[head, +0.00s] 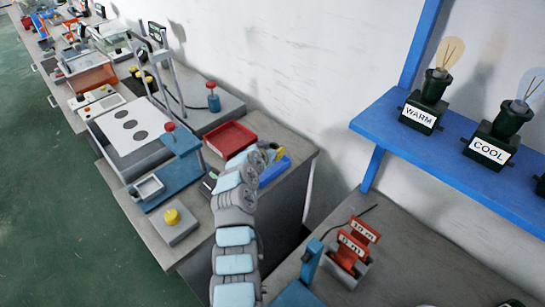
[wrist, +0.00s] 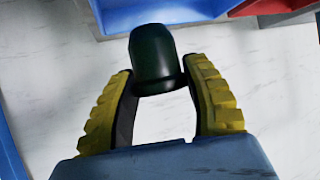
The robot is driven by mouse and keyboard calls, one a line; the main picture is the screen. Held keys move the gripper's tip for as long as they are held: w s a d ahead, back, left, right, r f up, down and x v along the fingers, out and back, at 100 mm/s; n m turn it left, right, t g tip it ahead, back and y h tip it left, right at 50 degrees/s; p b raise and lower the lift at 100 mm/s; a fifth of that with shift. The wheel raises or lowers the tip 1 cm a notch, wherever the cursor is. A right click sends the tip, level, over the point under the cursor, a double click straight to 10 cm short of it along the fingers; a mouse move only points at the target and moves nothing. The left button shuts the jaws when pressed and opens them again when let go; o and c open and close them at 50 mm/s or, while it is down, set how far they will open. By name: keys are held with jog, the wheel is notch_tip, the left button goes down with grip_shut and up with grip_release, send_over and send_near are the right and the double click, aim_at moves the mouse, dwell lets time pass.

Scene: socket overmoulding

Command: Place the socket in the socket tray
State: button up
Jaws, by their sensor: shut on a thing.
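My gripper (wrist: 160,84) has yellow ribbed fingers and is shut on a dark green socket (wrist: 153,55), a short rounded cup with a wider rim. The socket points away from the palm, clear of the trays in the wrist view. A blue tray (head: 275,171) lies on the bench near the wall; it also shows at the top of the wrist view (wrist: 125,22). In the head view my gripper (head: 277,153) is over or near this tray, and the socket cannot be made out. I cannot tell which tray is the socket tray.
A red tray (head: 230,138) sits beside the blue tray. A blue press (head: 180,155) and a grey block with a yellow button (head: 173,224) stand left of my arm. A blue shelf (head: 450,150) with lamp holders is at the right.

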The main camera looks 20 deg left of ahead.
jog(key=shift+w+a+f, duration=0.1)
jog(key=shift+w+f, duration=0.3)
jog(key=shift+f, duration=0.15)
jog(key=shift+w+f, duration=0.1)
jog(key=shift+w+f, duration=0.15)
jog(key=shift+f+b, duration=0.6)
jog(key=shift+f, duration=0.8)
jog(key=shift+f, duration=0.2)
jog(key=o, duration=1.1)
jog(key=shift+r, duration=0.1)
